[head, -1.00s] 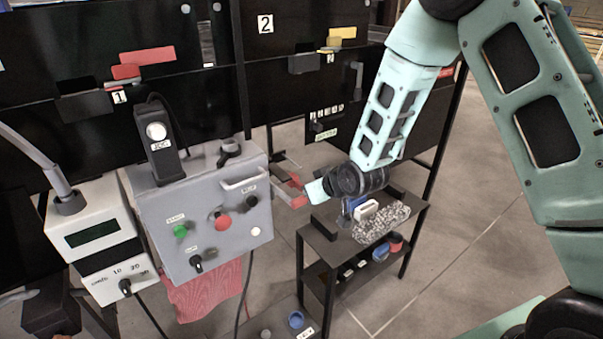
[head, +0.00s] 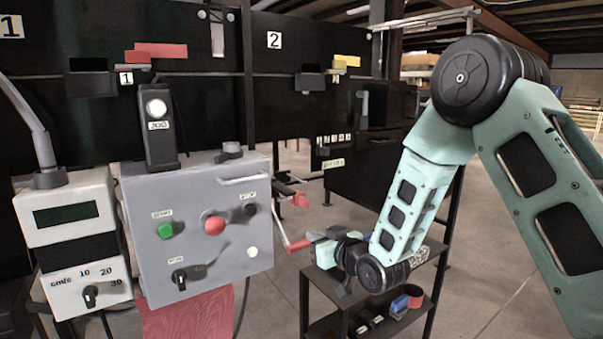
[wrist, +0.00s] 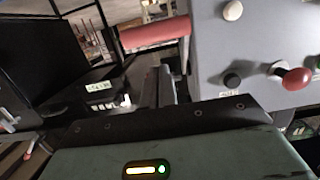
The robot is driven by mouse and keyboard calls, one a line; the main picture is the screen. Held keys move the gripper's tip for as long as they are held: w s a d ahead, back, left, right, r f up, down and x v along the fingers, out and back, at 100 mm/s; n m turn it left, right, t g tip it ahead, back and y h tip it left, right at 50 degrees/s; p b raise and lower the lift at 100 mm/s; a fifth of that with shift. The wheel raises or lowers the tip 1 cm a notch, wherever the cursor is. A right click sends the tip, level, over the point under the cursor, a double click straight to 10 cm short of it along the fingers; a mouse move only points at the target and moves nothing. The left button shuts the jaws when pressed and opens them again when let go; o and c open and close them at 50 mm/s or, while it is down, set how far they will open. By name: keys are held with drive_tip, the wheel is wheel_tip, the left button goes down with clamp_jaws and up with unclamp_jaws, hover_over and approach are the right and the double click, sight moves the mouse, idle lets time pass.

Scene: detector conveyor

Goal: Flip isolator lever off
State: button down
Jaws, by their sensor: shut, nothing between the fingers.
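A thin red bar (head: 292,240), which looks like the isolator lever, shows low at the right side of the grey control box (head: 190,262). In the wrist view a thick red grip (wrist: 155,33) lies level, close beside the box edge; I cannot tell for sure that it is the same part. My gripper (head: 314,238) is to the right of the box, close to the red bar; touching or apart is unclear. Its dark fingers (wrist: 160,88) are together and empty, pointing up the wrist picture below the red grip.
The box carries a red button (head: 214,225), a green button (head: 165,231) and black knobs. A display unit (head: 75,225) stands to its left. A black shelf stand (head: 317,286) with small items is under my gripper. Clear floor (head: 480,270) lies to the right.

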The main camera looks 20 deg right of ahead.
sight(305, 244)
drive_tip(key=shift+t, duration=0.6)
drive_tip(key=shift+w+a+f+b, duration=0.1)
drive_tip(key=shift+w+f+b, duration=0.15)
drive_tip(key=shift+f+b, duration=0.55)
drive_tip(key=shift+w+a+f+b, duration=0.1)
drive_tip(key=shift+w+f+b, duration=0.35)
drive_tip(key=shift+b, duration=0.6)
drive_tip(key=shift+w+a+f+b, duration=0.1)
drive_tip(key=shift+f+b, duration=0.65)
drive_tip(key=shift+b, duration=0.15)
drive_tip(key=shift+f, duration=0.1)
